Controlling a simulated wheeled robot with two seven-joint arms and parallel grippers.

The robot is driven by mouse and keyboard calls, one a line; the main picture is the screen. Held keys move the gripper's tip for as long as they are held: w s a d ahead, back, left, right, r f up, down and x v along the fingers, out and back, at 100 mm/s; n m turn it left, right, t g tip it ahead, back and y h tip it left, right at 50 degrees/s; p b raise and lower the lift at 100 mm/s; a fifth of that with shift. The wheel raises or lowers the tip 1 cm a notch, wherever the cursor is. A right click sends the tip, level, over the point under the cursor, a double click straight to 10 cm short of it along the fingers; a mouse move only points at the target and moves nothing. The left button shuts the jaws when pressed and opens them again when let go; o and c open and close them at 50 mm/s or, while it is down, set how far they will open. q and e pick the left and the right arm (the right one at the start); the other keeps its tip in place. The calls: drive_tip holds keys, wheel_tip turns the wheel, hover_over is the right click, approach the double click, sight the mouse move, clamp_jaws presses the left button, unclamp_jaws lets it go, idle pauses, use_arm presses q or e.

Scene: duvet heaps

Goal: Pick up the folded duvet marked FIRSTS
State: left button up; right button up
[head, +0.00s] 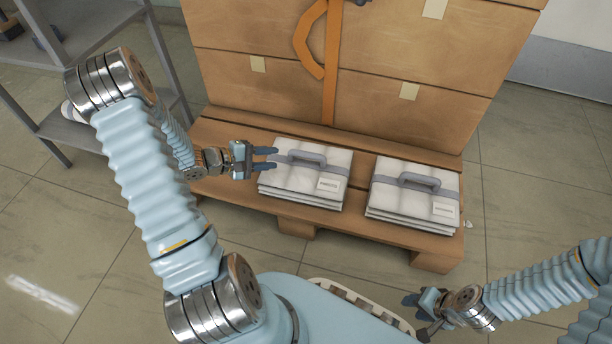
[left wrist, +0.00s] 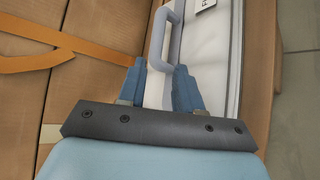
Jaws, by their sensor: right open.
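Two white folded duvets, each with a grey strap, handle and label, lie side by side: the left duvet (head: 290,182) and the right duvet (head: 395,208). Their labels are too small to read in the head view. My left gripper (head: 265,158) is open and empty at the left edge of the left duvet, fingers pointing at its grey handle (head: 306,157). In the left wrist view the handle (left wrist: 175,40) stands just ahead, in line with the gap between the fingertips (left wrist: 160,72); its label (left wrist: 205,4) is cut off. My right gripper (head: 416,312) is open and empty, low at the front.
The duvets lie on the front of a wooden pallet (head: 300,228). Large brown boxes (head: 400,60) with an orange strap (head: 331,80) stand right behind them. A grey shelf (head: 90,40) is at the left. The tiled floor on the right is mostly clear.

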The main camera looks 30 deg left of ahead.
sight(297, 154)
use_arm(q)
drive_tip(key=x, duration=0.6)
drive_tip(key=shift+r+b, duration=0.1)
drive_tip(key=shift+b, duration=0.2)
drive_tip(key=b+x, duration=0.1)
drive_tip(key=x, duration=0.4)
drive_tip(key=shift+w+a, duration=0.15)
drive_tip(key=shift+w, duration=0.05)
drive_tip(key=shift+c, duration=0.4)
clamp_jaws()
